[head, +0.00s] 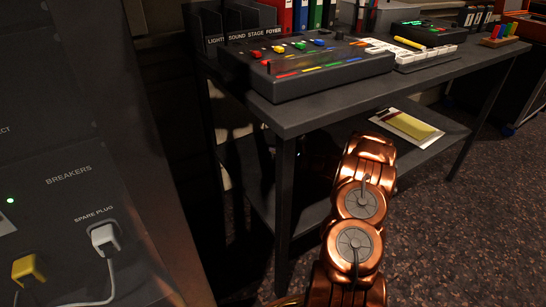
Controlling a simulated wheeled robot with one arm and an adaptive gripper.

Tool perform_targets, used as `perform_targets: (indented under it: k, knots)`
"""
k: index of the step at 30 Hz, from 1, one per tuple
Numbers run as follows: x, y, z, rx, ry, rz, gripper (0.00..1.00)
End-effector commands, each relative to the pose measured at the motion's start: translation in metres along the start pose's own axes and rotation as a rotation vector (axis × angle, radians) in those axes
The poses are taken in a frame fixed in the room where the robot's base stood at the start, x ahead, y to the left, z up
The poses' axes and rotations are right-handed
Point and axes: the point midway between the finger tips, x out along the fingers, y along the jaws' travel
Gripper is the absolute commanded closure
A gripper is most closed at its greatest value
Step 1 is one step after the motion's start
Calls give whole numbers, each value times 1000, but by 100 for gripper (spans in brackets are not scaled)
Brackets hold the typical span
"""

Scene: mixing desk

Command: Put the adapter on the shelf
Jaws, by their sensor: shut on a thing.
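The shelf (302,213) is the dark lower board under the mixing desk. A pale sheet with a yellow patch (410,127) lies on its right part. My copper arm rises from the bottom of the head view in front of the shelf. Its far end bends away near the desk's underside, and I cannot see my gripper or what it holds. I cannot make out an adapter. A white plug (103,238) sits under the label SPARE PLUG on the breaker panel, and a yellow plug (28,269) is at its left.
The dark breaker panel (70,130) fills the left side. The desk top (290,118) carries a mixing console (320,68), a smaller device (428,33) and binders (300,14) behind. A desk leg (284,200) stands left of my arm. Speckled floor (460,230) is open at right.

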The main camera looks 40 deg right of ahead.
Motion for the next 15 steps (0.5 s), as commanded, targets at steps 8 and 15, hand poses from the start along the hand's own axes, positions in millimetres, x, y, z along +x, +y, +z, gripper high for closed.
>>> perform_targets:
  k: [8,15]
  knots:
    - [0,0,1,-1,-1,-1,100]
    - [0,0,-1,-1,0,-1,62]
